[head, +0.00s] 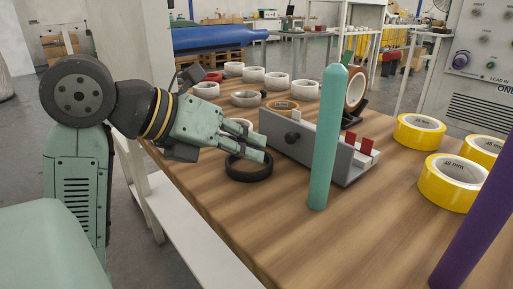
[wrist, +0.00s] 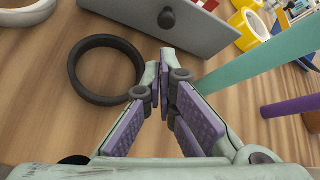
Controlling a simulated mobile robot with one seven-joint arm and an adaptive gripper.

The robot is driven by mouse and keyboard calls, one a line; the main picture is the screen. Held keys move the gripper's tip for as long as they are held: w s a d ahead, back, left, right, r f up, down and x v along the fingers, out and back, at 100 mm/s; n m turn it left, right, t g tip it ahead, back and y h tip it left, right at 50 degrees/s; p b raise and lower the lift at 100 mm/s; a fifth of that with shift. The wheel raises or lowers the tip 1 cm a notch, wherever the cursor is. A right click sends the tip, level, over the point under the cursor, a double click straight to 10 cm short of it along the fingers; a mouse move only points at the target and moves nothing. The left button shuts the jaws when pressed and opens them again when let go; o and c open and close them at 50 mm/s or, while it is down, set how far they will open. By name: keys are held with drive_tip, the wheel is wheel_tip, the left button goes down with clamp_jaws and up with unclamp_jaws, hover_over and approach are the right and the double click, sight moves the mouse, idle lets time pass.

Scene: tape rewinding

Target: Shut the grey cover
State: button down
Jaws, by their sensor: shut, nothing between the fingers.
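The grey cover (head: 303,149) is a flat upright panel with a black knob (head: 292,138) on its near face. It belongs to a grey machine on the wooden table. In the wrist view the cover (wrist: 205,28) is at the top, with its knob (wrist: 167,19) ahead of my fingertips. My gripper (head: 265,149) is shut and empty, just left of the cover and apart from the knob. In the wrist view my gripper (wrist: 166,62) points toward the cover. How far the cover stands open I cannot tell.
A black ring (head: 248,178) lies beside my fingers. A teal post (head: 325,140) stands close in front of the cover, and a purple post (head: 478,230) is further right. Yellow tape rolls (head: 447,190) are at the right, white rolls (head: 245,98) at the back. The front tabletop is clear.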

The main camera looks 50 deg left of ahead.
approach(301, 163)
drive_tip(key=x, duration=0.4)
drive_tip(key=shift+f, duration=0.1)
idle(0.3)
